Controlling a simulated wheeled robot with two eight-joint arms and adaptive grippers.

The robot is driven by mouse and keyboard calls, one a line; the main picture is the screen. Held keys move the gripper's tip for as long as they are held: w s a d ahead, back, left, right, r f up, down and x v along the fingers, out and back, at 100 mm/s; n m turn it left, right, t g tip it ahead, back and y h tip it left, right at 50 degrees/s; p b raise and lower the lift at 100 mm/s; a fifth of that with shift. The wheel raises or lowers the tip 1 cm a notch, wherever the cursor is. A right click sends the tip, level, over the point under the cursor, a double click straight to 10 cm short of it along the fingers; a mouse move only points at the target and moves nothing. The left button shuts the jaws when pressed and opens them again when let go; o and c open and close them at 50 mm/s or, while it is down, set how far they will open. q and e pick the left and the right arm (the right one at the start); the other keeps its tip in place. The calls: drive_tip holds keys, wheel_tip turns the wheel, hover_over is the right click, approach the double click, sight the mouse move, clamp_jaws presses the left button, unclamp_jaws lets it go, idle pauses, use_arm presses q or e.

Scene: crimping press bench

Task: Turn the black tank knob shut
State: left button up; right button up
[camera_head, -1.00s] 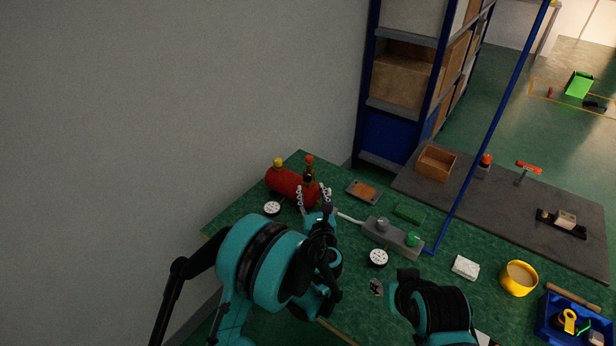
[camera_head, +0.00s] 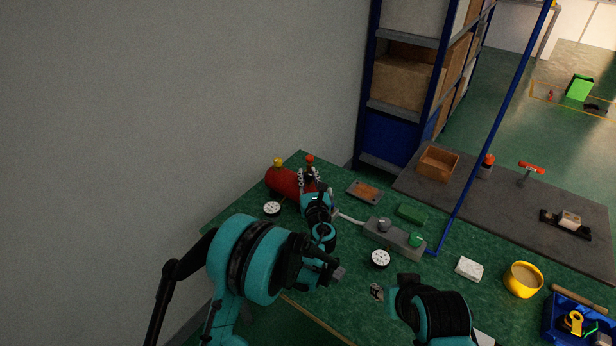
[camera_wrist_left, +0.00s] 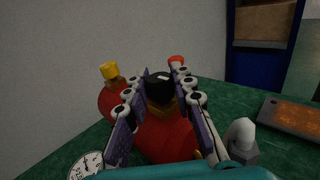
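A red tank (camera_head: 281,181) lies at the far left corner of the bench, with a yellow cap (camera_head: 279,162) and a red-topped fitting (camera_head: 310,159). In the left wrist view, the black tank knob (camera_wrist_left: 159,86) with a white mark sits on a brass-coloured neck on the tank (camera_wrist_left: 165,138). My left gripper (camera_head: 309,178) is at the tank. In the left wrist view its two fingers (camera_wrist_left: 157,82) stand apart, one on each side of the knob; I see no clear contact. My right arm (camera_head: 432,308) is at the bench's near edge; its fingers are not clear.
A round white gauge (camera_head: 272,209) lies left of my left gripper, another (camera_head: 380,259) nearer. A grey control box (camera_head: 394,239) with a green button, a rust-brown plate (camera_head: 364,191) and a yellow cup (camera_head: 522,279) stand to the right. A wall borders the left.

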use_arm(q)
clamp_jaws()
drive_tip(key=shift+a+m+h, duration=0.1)
drive_tip(key=shift+m+h, duration=0.2)
drive_tip(key=shift+h, duration=0.2)
drive_tip(key=m+h, duration=0.2)
drive_tip(key=h, duration=0.2)
drive_tip(key=shift+a+m, duration=0.1)
drive_tip(key=shift+m, duration=0.3)
drive_tip(key=m+g+h, duration=0.1)
drive_tip(key=m+h, duration=0.1)
drive_tip(key=h, duration=0.1)
drive_tip(key=m+g+h, duration=0.1)
drive_tip(key=m+h, duration=0.1)
drive_tip(key=h, duration=0.2)
drive_tip(key=shift+m, duration=0.3)
drive_tip(key=m+g+h, duration=0.5)
drive_tip(key=g+h, duration=0.1)
drive_tip(key=shift+w, duration=0.1)
drive_tip(key=shift+m+g+h, duration=0.65)
drive_tip(key=shift+m+g, duration=0.55)
drive_tip(key=shift+g, duration=0.45)
drive_tip(key=shift+m+g+h, duration=0.65)
drive_tip(key=shift+m+g, duration=0.55)
drive_tip(key=shift+g, duration=0.75)
